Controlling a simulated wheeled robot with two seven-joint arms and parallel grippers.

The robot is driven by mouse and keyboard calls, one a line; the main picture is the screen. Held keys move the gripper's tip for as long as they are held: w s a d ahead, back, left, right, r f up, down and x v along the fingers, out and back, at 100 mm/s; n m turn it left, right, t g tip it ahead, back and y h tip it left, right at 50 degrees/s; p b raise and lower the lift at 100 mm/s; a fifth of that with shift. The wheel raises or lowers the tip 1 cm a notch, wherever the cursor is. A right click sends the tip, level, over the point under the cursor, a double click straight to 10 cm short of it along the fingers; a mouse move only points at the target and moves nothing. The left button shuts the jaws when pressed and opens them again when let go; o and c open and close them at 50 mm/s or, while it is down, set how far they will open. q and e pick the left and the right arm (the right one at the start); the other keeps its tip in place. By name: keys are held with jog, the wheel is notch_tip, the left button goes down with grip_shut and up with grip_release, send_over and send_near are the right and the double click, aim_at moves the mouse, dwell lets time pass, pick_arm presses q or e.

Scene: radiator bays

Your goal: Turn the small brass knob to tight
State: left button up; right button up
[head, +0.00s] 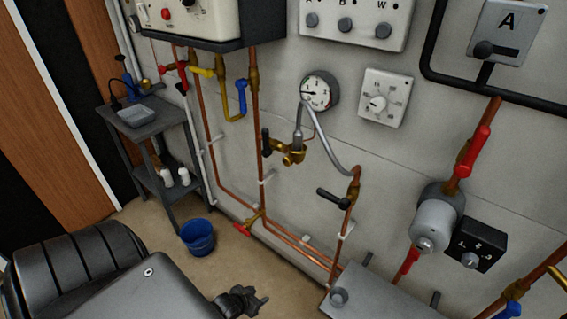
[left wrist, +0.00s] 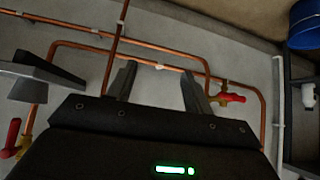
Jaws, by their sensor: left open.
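A brass valve body with a small brass knob (head: 287,159) shows in the head view. It sits on the copper pipework at the lower end of a braided silver hose, below the round gauge. Its exact setting is too small to tell. My left gripper (head: 254,301) is at the bottom of the head view, well below the knob and apart from it. In the left wrist view the jaws of my left gripper (left wrist: 160,76) are open and empty, facing the wall pipes. I cannot make out the brass knob in that view. My right gripper is not in view.
A black lever handle (head: 331,197) and a pressure gauge (head: 319,92) are near the knob. A red-handled valve (head: 243,229) is low on the pipes. A blue bucket (head: 198,237) and grey trolley (head: 150,113) stand left. A grey box (head: 375,299) is at lower right.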

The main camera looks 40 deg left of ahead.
pick_arm(q)
jog(key=w+a+r+t, duration=0.25)
jog(key=w+r, duration=0.25)
jog(key=r, duration=0.5)
jog(key=w+a+r+t, duration=0.25)
jog(key=w+r, duration=0.25)
jog(key=r, duration=0.4)
jog(key=t+p, duration=0.1)
jog(key=t, duration=0.3)
send_near(286, 162)
jog(key=shift+m, duration=0.4)
jog(key=w+p, duration=0.2)
jog(key=w, duration=0.5)
jog(key=shift+a+p, duration=0.15)
jog(key=shift+p, duration=0.25)
jog(key=shift+w+f, duration=0.1)
jog(key=shift+w, duration=0.7)
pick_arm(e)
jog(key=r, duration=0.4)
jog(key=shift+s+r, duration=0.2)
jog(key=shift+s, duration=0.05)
pick_arm(q)
jog(key=c, duration=1)
